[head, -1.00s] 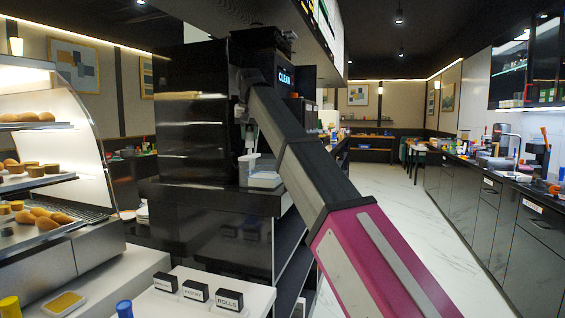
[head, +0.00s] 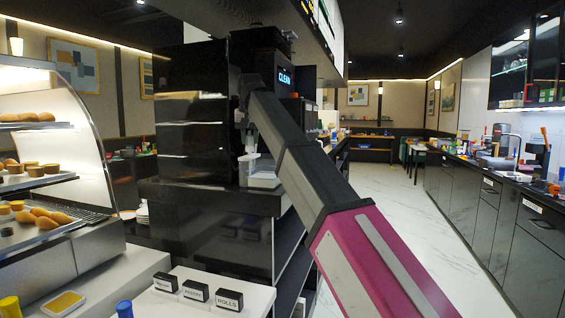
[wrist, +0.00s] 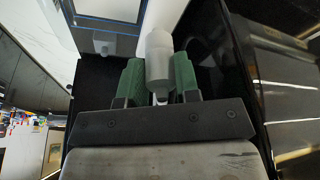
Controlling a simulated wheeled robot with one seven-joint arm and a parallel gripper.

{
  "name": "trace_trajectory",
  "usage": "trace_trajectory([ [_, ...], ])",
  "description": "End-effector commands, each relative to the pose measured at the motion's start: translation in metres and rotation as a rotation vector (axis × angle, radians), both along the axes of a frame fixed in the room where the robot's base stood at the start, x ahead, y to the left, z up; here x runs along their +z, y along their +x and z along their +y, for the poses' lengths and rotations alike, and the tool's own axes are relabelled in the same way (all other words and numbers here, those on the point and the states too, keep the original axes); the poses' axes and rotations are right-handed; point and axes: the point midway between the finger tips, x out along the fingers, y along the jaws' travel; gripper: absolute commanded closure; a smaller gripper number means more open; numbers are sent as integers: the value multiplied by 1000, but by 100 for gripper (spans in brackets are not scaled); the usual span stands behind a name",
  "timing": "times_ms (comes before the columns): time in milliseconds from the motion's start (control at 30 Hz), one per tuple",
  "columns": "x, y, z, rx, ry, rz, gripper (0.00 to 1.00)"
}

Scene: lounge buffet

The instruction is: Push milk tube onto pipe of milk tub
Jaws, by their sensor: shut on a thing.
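In the wrist view, my gripper (wrist: 158,78) has its two green fingers shut on a pale grey cylinder (wrist: 158,52), seemingly the end piece of the milk tube. Its far end points toward the top of the picture. A pale box with a blue-edged dark panel (wrist: 110,22) lies ahead to the left, and a small grey fitting (wrist: 103,46) sticks out below it. I cannot tell whether this is the milk tub and its pipe.
A tall black machine (head: 192,110) stands left of my arm. A glass pastry case (head: 95,120) and a white counter with black label blocks (head: 195,292) are at the left and front. The marble floor (head: 385,215) to the right is clear.

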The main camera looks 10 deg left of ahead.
Motion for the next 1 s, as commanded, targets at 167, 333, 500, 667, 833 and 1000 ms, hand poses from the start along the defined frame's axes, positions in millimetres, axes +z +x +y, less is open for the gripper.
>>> trace_trajectory([
  [167, -4, -1, 0, 1, -1, 2, 100],
  [333, -7, 0, 0, 1, -1, 2, 100],
  [500, -8, 0, 0, 1, -1, 2, 51],
  [667, -8, 0, 0, 1, -1, 1, 41],
  [833, -8, 0, 0, 0, 0, 1, 55],
  [1000, -8, 0, 0, 0, 0, 1, 55],
])
